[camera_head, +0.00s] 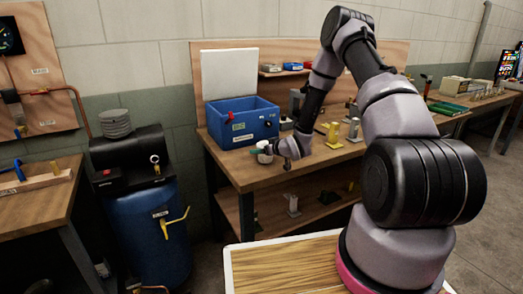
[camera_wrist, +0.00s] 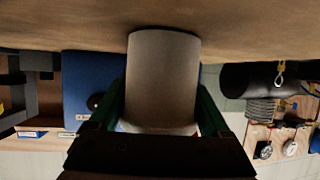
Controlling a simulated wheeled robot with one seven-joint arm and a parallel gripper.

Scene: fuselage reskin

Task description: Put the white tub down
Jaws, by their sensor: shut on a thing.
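The white tub (camera_head: 264,152) is a small pale cylinder at the workbench, just in front of the blue bin. In the wrist view the tub (camera_wrist: 162,75) fills the middle, between two green fingers. My gripper (camera_head: 272,149) is shut on its sides; it also shows in the wrist view (camera_wrist: 161,108). The wrist view is upside down, with the wooden workbench top (camera_wrist: 60,25) along its upper edge. The tub's end overlaps the bench top there. I cannot tell whether the tub touches the wood or hangs just above it.
The blue bin (camera_head: 240,122) stands behind the tub. Yellow and grey metal fixtures (camera_head: 333,135) stand right of it, partly behind my arm. The workbench (camera_head: 255,180) has bare wood along its front. A blue tank (camera_head: 150,235) with a black compressor stands left.

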